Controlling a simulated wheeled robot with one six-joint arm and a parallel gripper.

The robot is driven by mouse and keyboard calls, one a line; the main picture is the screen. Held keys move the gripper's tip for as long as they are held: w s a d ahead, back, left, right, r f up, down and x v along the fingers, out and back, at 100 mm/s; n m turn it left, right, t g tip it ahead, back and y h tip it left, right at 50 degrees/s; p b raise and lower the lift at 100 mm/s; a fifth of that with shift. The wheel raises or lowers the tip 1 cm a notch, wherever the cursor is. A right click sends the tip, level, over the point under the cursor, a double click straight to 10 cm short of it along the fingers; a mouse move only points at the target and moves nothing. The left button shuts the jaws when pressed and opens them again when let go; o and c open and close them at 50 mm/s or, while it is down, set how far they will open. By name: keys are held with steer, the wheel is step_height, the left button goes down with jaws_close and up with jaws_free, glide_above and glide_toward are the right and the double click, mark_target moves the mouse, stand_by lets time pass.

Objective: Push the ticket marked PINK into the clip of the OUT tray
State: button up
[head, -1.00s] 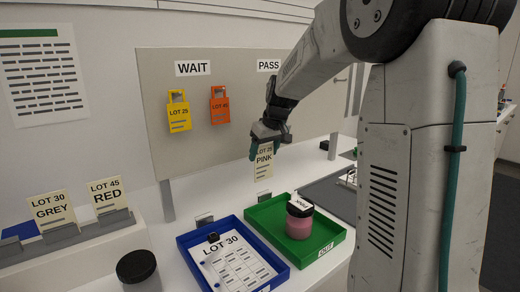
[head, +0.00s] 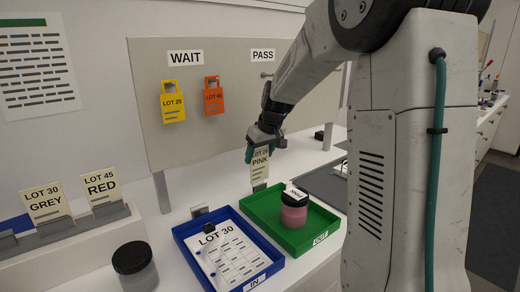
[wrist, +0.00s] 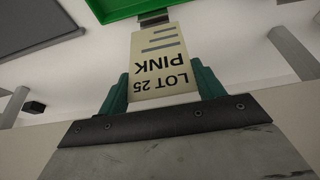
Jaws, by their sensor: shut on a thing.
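My gripper (head: 262,151) is shut on the cream ticket marked LOT 25 PINK (head: 260,168), holding it upright by its top edge. In the wrist view the ticket (wrist: 158,65) is between the two teal fingertips (wrist: 160,86). The green OUT tray (head: 325,222) stands below, with a small dark clip (head: 260,187) at its back edge. The ticket's lower end is at the clip, which also shows in the wrist view (wrist: 154,18). They appear to meet, but I cannot tell how far the ticket is inside.
A pink jar (head: 293,214) with a black lid stands in the OUT tray. The blue IN tray (head: 183,232) with a LOT 30 sheet is to its left. A dark-lidded jar (head: 134,262) and the GREY (head: 45,203) and RED (head: 103,188) tickets are farther left. A board stands behind.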

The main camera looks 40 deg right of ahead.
mark_target(260, 162)
steer(key=shift+f, duration=0.35)
steer(key=shift+f, duration=1.4)
steer(key=o, duration=1)
steer(key=shift+r, duration=3)
